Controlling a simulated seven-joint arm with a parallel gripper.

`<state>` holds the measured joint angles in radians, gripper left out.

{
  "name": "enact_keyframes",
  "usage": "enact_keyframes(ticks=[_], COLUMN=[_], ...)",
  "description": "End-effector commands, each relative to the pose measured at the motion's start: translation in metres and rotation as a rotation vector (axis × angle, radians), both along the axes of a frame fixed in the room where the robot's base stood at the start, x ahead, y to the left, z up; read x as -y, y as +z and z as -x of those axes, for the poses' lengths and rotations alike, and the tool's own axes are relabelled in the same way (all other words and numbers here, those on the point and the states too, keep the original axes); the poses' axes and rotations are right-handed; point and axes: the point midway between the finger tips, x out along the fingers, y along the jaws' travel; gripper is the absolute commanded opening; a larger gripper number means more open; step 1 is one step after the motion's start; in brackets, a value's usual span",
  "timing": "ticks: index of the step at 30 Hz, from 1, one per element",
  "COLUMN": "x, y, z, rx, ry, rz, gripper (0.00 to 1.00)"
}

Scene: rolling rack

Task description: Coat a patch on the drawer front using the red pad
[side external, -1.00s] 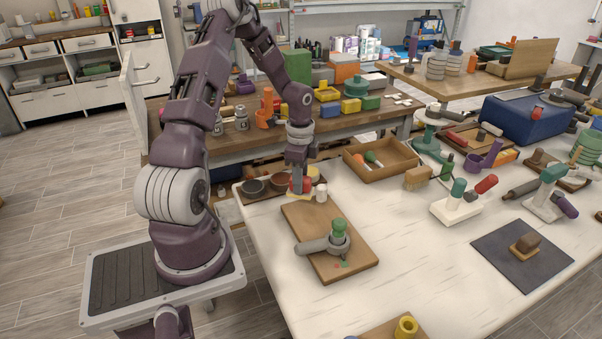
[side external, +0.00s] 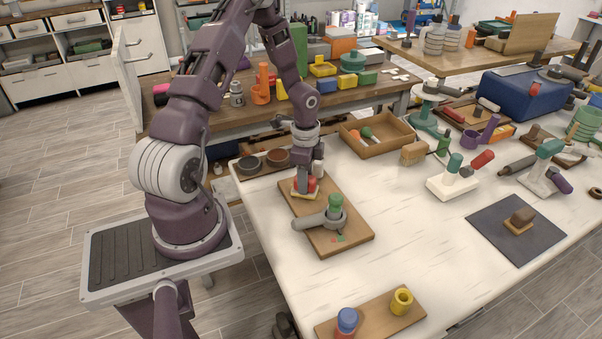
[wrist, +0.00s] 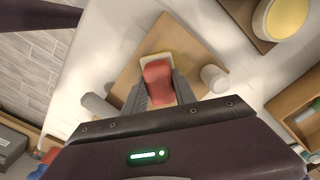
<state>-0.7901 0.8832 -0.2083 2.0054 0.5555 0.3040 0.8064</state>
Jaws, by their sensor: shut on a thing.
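The red pad (side external: 305,183) has a red grip and a pale yellow sole. My gripper (side external: 305,178) is shut on the red grip. In the wrist view the red pad (wrist: 158,82) sits between my fingers (wrist: 158,92), sole facing away. A flat wooden panel (side external: 357,235), seemingly the drawer front, lies on the white table. The pad is at the panel's far left end; I cannot tell whether its sole touches the wood. A grey tool with a green knob (side external: 335,202) rests on the panel, with small red and green marks beside it.
An open wooden box (side external: 378,146) is at the back. A board with blue and yellow pieces (side external: 372,315) is in front.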

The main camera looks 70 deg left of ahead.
Motion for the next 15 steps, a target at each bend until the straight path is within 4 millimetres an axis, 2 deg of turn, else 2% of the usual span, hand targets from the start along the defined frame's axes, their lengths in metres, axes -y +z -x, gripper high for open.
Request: enact_keyframes(ticks=[15], x=[0.047], y=[0.0], z=[0.0], rx=[-0.001], ry=[-0.003], rz=[0.0], gripper=[0.0])
